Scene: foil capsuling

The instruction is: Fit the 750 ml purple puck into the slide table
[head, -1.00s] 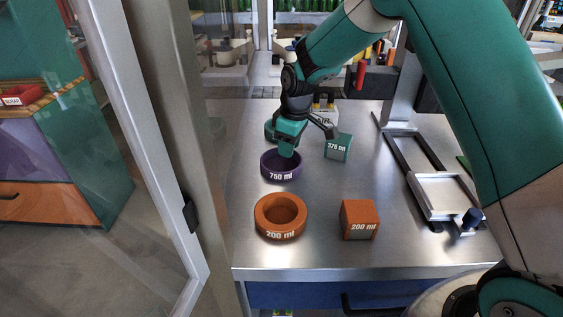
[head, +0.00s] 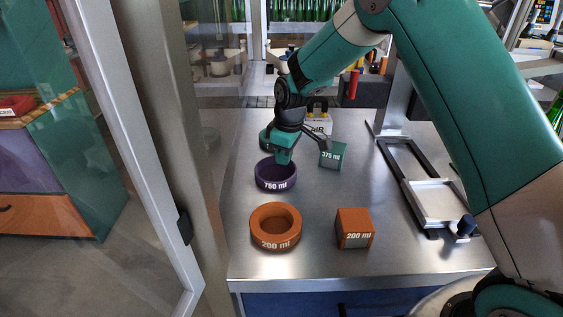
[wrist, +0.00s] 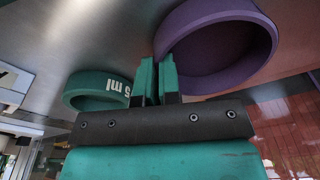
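The purple 750 ml puck (head: 276,181) is a thick ring lying flat on the steel bench, left of centre. My gripper (head: 284,157) points down at the puck's far rim. In the wrist view, the gripper fingers (wrist: 158,80) stand beside the near wall of the purple puck (wrist: 195,25), with a narrow gap between them. Whether they touch the wall is unclear. The slide table (head: 436,202), a silver framed carriage on dark rails with a blue knob, is at the right of the bench, and no puck shows in it.
An orange 200 ml puck (head: 275,237) and an orange 200 ml block (head: 355,228) are nearer the front. A teal 375 ml block (head: 333,155) stands behind right of my gripper. A teal puck (wrist: 98,88) is close by. A glass door frame borders the left; the bench's middle is clear.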

